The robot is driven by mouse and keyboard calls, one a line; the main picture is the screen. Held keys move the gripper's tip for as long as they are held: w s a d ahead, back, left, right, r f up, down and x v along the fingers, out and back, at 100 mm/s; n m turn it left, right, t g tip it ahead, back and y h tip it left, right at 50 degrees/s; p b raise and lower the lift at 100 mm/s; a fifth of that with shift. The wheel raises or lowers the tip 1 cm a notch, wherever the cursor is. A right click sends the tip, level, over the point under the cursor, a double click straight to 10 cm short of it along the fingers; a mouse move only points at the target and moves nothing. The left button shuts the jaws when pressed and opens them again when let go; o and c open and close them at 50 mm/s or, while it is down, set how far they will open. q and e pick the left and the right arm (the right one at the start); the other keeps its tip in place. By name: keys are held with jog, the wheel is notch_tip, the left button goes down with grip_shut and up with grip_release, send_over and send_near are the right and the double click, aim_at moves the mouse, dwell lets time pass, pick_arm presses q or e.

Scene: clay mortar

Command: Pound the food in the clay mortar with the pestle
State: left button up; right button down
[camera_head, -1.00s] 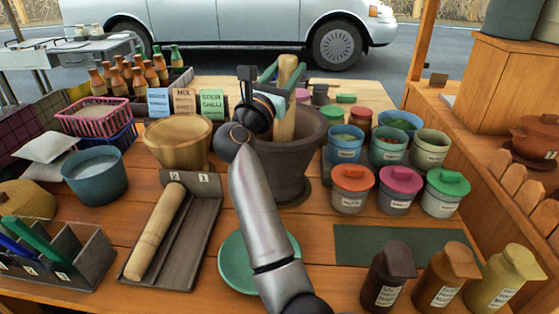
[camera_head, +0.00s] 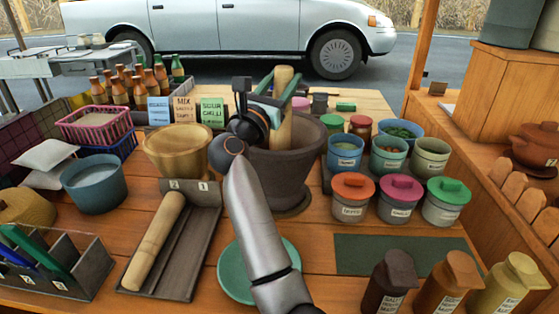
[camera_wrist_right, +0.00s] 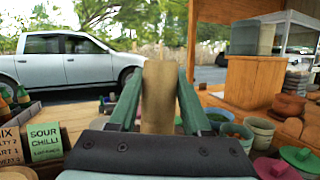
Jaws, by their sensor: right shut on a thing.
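The brown clay mortar (camera_head: 290,170) stands upright on the wooden table in the middle of the head view. A light wooden pestle (camera_head: 284,75) stands nearly upright in it, its lower end hidden inside. My right gripper (camera_head: 279,88) is shut on the upper part of this pestle, above the mortar's rim. In the right wrist view the pestle (camera_wrist_right: 158,95) shows between the two green fingers. The food inside the mortar is hidden from view. My left gripper is not in view.
A second wooden roller-like pestle (camera_head: 153,242) lies in a dark tray (camera_head: 190,255) at left. A wooden bowl (camera_head: 178,150) is left of the mortar. Lidded pots (camera_head: 352,198) stand close on the right. A green plate (camera_head: 232,270) lies under my right arm.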

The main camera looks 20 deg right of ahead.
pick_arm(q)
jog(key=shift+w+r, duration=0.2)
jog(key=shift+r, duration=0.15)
pick_arm(e)
jog(key=shift+a+r, duration=0.2)
jog(key=shift+a, duration=0.35)
pick_arm(q)
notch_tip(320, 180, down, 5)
jog(key=b, duration=0.5)
pick_arm(e)
notch_tip(320, 180, down, 6)
notch_tip(320, 180, up, 6)
jog(key=p, duration=0.5)
jog(key=shift+r, duration=0.15)
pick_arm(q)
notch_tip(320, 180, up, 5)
pick_arm(e)
jog(key=shift+d, duration=0.1)
